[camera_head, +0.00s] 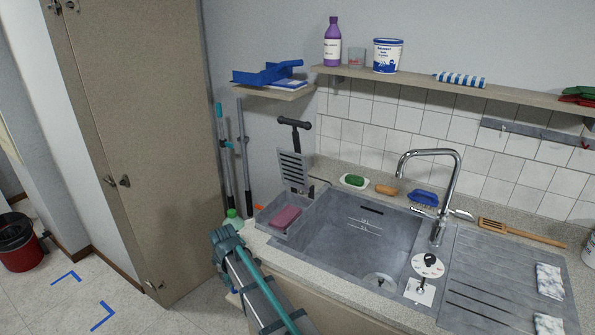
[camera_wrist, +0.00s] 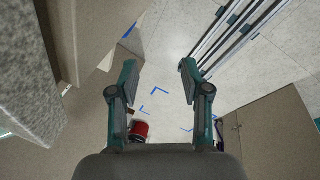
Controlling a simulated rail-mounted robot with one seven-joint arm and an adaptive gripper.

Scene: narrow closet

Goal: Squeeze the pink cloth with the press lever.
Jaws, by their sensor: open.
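The pink cloth (camera_head: 286,217) lies in a grey tray (camera_head: 262,218) at the left end of the sink. The press has a slatted grey plate (camera_head: 294,167), raised upright behind the tray, and a lever with a dark crosswise handle (camera_head: 295,122) on top. The plate is clear of the cloth. My gripper (camera_wrist: 159,68) is open and empty in the wrist view, with its two teal-edged fingers apart over the floor. Neither cloth nor lever shows in the wrist view. In the head view my arm is low in front of the counter, left of the sink.
The sink basin (camera_head: 350,235) has a tall tap (camera_head: 440,190) at its back right. A soap dish (camera_head: 354,181) and blue brush (camera_head: 424,197) stand behind it. A shelf (camera_head: 420,84) runs above. A tall cabinet (camera_head: 140,130) stands left; a red bin (camera_head: 18,246) is on the floor.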

